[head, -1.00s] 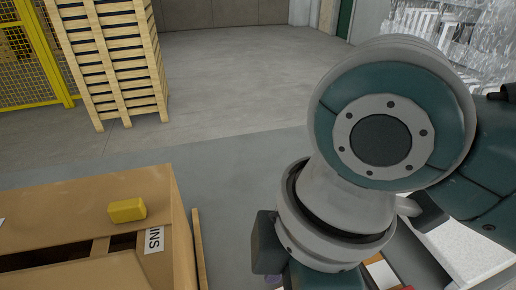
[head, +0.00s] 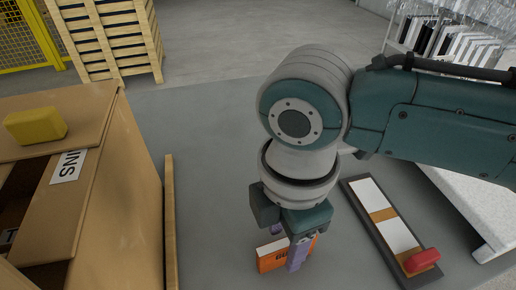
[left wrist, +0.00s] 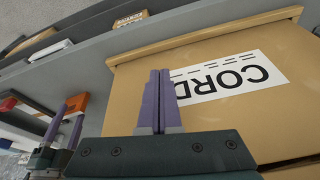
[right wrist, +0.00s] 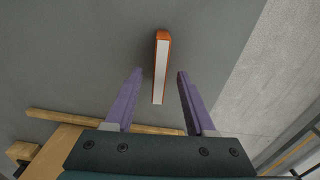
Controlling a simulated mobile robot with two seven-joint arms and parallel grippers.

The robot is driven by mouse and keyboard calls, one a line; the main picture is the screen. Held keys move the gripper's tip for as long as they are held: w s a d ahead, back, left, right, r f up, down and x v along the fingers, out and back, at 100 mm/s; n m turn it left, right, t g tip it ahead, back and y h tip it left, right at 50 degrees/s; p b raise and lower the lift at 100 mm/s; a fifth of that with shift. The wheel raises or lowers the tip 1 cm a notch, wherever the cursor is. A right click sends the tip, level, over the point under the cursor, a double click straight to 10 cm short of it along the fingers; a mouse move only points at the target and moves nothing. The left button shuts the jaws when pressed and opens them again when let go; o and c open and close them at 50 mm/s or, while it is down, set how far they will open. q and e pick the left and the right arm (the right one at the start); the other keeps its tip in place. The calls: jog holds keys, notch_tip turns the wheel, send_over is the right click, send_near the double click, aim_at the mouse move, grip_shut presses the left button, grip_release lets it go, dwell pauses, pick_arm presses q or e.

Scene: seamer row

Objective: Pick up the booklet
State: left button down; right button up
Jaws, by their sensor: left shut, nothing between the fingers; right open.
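An orange booklet (head: 268,258) with dark lettering on its cover shows low in the head view, partly hidden behind my right gripper (head: 291,250). In the right wrist view the booklet (right wrist: 161,70) appears edge-on, an orange cover around white page edges. It lies in line with the gap between the open purple fingers of my right gripper (right wrist: 159,76), which is empty. I cannot tell whether the fingers are level with it. My left gripper (left wrist: 160,74) is shut and empty, in front of a cardboard box in the left wrist view.
The open cardboard box (head: 130,150) stands at the left, with a yellow block (head: 36,126) on it. A dark tray (head: 366,213) with white and brown panels and a red item (head: 422,260) lies right of the booklet. A white surface (head: 475,205) is farther right.

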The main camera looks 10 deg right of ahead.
notch_tip(320, 180, down, 2)
jog(key=shift+f, duration=0.2)
grip_shut()
dwell(0.4)
jog(key=shift+r, duration=0.1)
